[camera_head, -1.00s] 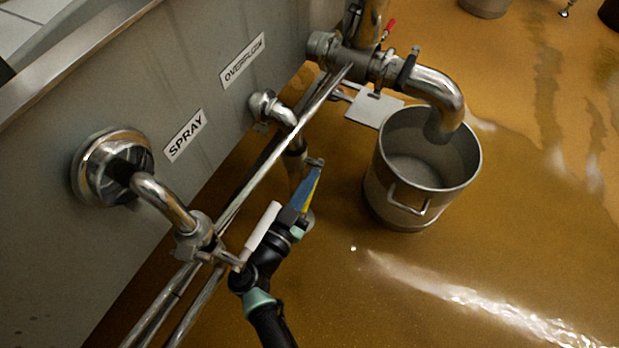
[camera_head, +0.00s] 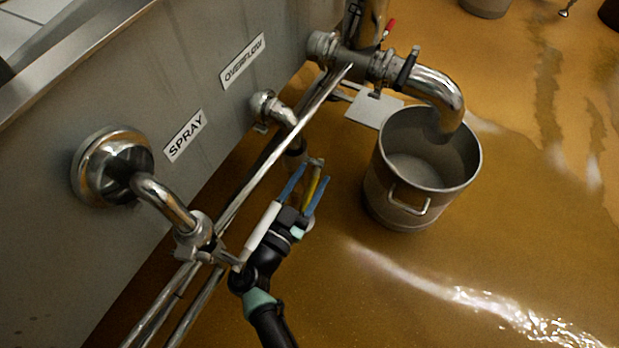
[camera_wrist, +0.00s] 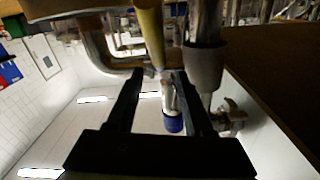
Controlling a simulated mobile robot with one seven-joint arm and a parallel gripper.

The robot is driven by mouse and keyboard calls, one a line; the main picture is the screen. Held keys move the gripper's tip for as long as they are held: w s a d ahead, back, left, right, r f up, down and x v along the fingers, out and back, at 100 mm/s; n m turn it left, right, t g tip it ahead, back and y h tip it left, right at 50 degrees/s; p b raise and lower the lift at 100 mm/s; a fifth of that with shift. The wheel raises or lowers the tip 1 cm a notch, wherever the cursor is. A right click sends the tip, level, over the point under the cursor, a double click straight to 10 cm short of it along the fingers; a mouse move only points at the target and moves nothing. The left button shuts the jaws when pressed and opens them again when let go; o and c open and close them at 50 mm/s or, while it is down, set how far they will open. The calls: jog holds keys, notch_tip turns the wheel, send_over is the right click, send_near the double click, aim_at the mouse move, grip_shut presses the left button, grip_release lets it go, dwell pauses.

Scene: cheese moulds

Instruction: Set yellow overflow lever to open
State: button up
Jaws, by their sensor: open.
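The yellow overflow lever (camera_head: 311,186) shows as a narrow strip below the OVERFLOW pipe (camera_head: 266,107) in the head view. My gripper (camera_head: 315,172) is open, with one blue finger on each side of the lever. In the wrist view the yellow lever (camera_wrist: 150,35) comes down from the top edge, and its lower end is near the gap between my dark fingertips (camera_wrist: 158,74). I cannot tell whether either finger touches it. The lever's pivot and valve body are mostly hidden.
Long steel pipes (camera_head: 275,155) run close to the left of my gripper. The SPRAY pipe (camera_head: 165,200) is at the left. A steel pot (camera_head: 378,195) stands to the right under a bent outlet pipe (camera_head: 440,90). A red-handled valve (camera_head: 390,26) is behind. The wet floor at lower right is clear.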

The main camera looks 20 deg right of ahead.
jog(key=p+v, duration=0.5)
jog(key=v, duration=0.8)
jog(key=shift+c, duration=0.4)
